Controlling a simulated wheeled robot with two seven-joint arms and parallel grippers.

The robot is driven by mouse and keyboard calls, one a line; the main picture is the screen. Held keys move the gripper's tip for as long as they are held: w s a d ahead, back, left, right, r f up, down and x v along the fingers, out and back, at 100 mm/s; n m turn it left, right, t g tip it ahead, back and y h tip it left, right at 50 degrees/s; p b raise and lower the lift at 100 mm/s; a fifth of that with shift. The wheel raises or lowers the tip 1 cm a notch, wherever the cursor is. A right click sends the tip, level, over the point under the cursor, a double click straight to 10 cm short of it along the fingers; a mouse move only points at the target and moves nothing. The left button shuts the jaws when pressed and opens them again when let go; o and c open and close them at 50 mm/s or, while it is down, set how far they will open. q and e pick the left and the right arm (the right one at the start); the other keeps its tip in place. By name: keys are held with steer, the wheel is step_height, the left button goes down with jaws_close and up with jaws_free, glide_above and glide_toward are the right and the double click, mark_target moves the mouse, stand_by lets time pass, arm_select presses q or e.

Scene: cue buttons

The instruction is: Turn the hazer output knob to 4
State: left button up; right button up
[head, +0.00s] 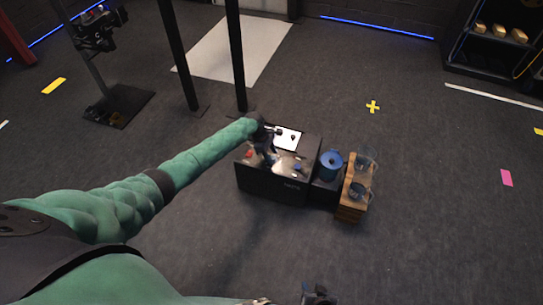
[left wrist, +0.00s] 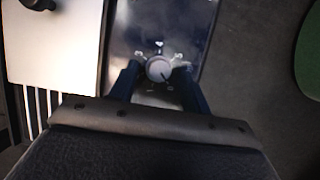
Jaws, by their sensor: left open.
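The hazer is a black box (head: 270,187) on the floor in the head view, with a pale patch and small red and blue controls on top. My left gripper (head: 268,145) is over the box top. In the wrist view my left gripper (left wrist: 158,78) is open, with one dark finger on each side of the knob; I cannot tell whether they touch it. My right gripper (head: 318,295) shows partly at the bottom edge, its jaws unclear.
Right of the box stand a blue pot (head: 330,160) and a wooden crate (head: 350,211) with glass jugs. Black posts (head: 178,55) and a stand (head: 118,105) are at the back left. A shelf (head: 490,50) is at the back right.

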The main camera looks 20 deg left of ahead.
arm_select(q)
steer(key=shift+d+f, duration=0.15)
steer(key=shift+f, duration=0.15)
